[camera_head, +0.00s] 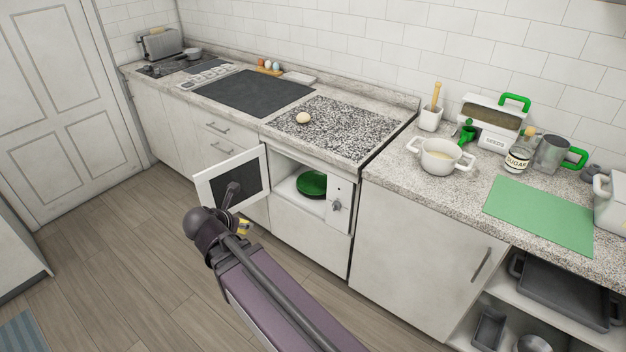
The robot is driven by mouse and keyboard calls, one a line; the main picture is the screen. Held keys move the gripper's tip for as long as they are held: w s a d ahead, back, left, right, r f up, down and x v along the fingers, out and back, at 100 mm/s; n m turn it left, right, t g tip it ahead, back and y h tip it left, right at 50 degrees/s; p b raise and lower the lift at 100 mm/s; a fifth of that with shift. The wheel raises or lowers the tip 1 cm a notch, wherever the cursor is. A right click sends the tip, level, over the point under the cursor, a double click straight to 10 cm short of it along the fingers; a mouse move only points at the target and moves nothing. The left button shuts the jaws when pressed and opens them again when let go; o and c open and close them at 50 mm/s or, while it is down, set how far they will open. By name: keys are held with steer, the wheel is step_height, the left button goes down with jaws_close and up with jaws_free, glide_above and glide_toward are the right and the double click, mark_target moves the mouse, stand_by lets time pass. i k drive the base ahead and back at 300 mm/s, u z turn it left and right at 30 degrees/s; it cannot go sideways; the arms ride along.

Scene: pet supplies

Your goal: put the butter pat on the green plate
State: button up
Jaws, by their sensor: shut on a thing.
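The green plate (312,184) lies inside the open white oven-like compartment under the speckled counter. My arm reaches up from the bottom, and its dark end is in front of the compartment's open door. My gripper (242,228) is small and partly hidden behind my arm, low and left of the compartment opening. It is shut on a small yellow piece, which looks like the butter pat (245,226). The piece is outside the compartment, apart from the plate. The fingers cannot be made out clearly.
The compartment's door (208,188) stands open to the left, close to my arm. A round beige item (303,118) sits on the counter above. A white pot (440,158) and a green mat (540,216) are at right. The floor at left is clear.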

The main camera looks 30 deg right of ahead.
mark_target(316, 186)
steer(key=u, duration=0.05)
steer(key=i, duration=0.9)
steer(key=z, duration=0.05)
